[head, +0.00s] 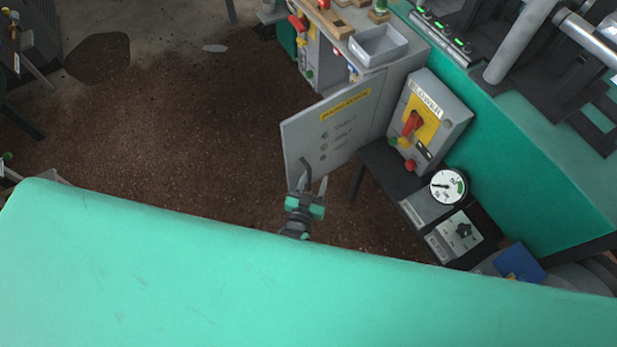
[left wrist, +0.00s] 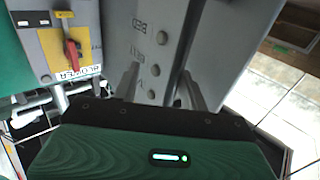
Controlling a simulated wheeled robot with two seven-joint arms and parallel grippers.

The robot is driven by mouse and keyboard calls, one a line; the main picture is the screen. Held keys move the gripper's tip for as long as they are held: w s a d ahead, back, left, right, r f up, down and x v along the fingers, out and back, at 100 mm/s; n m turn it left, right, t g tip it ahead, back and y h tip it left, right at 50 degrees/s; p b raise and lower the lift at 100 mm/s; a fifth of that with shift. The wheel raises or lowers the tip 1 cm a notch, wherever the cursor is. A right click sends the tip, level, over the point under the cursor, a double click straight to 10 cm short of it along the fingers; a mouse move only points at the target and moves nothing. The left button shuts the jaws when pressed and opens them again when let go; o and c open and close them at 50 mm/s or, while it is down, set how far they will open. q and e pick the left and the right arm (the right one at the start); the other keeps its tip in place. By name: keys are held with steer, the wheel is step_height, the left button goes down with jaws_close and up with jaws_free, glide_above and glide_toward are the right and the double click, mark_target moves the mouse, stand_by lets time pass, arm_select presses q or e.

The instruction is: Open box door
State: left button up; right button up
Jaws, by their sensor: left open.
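The grey box door (head: 335,135) with a yellow label and several round buttons stands out at an angle from the grey cabinet (head: 398,82) in the head view. My left gripper (head: 313,183) is open at the door's lower left part. One finger overlaps the door's lower corner, and the other is just right of it. In the left wrist view, the door's buttoned face (left wrist: 155,60) shows between and beyond the two spread fingers (left wrist: 160,88). I cannot tell whether a finger touches the door. My right gripper is not in view.
A grey blower box (head: 430,118) with a red switch on a yellow plate is right of the door. A round gauge (head: 448,187) and a knob box (head: 462,232) sit below it. A large teal surface (head: 200,270) fills the foreground. Brown floor (head: 190,130) lies open to the left.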

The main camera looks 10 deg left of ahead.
arm_select(q)
steer(key=shift+o, duration=0.5)
steer(key=shift+s+d+f, duration=0.1)
steer(key=shift+s+d, duration=0.15)
steer(key=shift+d, duration=0.45)
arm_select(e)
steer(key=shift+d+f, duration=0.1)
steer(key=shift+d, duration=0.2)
arm_select(q)
steer(key=shift+a, duration=0.1)
steer(key=shift+c, duration=0.5)
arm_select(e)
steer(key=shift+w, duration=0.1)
arm_select(q)
steer(key=s+a, duration=0.2)
steer(key=s, duration=1.1)
steer(key=shift+s, duration=0.2)
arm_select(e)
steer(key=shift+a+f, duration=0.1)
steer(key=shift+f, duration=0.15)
arm_select(q)
steer(key=shift+a, duration=0.1)
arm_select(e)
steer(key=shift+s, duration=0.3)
